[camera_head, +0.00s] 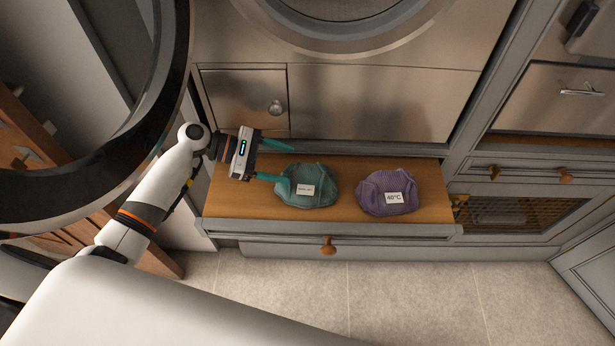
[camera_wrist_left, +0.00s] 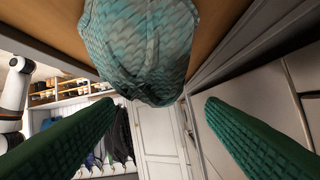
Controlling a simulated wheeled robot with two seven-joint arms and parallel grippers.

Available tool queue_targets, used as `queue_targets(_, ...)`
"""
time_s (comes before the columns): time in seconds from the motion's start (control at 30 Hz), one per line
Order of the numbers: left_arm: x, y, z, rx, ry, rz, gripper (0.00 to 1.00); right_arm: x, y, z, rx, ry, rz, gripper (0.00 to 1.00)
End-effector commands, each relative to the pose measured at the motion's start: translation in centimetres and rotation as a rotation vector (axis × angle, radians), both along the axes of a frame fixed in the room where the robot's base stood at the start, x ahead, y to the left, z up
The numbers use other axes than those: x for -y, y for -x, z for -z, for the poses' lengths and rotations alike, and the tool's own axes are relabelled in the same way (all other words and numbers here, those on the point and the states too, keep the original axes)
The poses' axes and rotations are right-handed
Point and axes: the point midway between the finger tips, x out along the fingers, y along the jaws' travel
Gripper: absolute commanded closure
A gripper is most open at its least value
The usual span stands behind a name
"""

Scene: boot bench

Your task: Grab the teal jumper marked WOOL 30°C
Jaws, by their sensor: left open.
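The teal jumper (camera_head: 307,184) lies bunched on the wooden pull-out shelf (camera_head: 345,217), with a white label on it whose text is too small to read. My left gripper (camera_head: 280,161) is open and empty, its teal fingers pointing right, just left of the jumper. One finger's tip is close to the jumper's left edge; I cannot tell if it touches. In the left wrist view the knitted teal jumper (camera_wrist_left: 140,45) shows at the top, beyond and between the two open fingers (camera_wrist_left: 160,115). My right gripper is not in view.
A purple knitted bundle (camera_head: 387,192) labelled 40°C lies right of the teal jumper on the same shelf. A steel front (camera_head: 385,105) with a round door above rises behind the shelf. A drawer knob (camera_head: 328,246) sits below, above open tiled floor (camera_head: 400,295).

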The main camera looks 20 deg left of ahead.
Motion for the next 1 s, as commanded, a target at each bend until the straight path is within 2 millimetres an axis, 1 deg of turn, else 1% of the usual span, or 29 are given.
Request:
queue_targets(0.17, 1.0, -0.3, 0.3, 0.001, 0.002, 0.001, 0.35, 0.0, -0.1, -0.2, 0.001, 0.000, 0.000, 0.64)
queue_targets(0.43, 4.4, -1.3, 1.9, 0.000, 0.002, 0.001, 0.35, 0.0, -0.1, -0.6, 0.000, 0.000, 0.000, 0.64)
queue_targets(0.5, 4.7, -1.5, 2.1, 0.001, 0.000, -0.001, 0.35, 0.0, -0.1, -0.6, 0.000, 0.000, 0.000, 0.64)
queue_targets(0.67, 4.7, -1.5, 2.2, 0.001, -0.001, -0.001, 0.35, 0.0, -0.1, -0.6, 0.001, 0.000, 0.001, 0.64)
queue_targets(0.7, 4.7, -1.5, 2.2, 0.001, -0.001, -0.001, 0.37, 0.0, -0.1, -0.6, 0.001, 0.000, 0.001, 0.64)
queue_targets(0.97, 4.7, -1.4, 2.2, 0.001, -0.001, 0.000, 0.79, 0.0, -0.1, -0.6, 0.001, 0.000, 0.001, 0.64)
queue_targets(1.0, 4.7, -1.4, 2.2, 0.001, -0.001, 0.000, 0.86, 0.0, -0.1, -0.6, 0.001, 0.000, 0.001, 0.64)
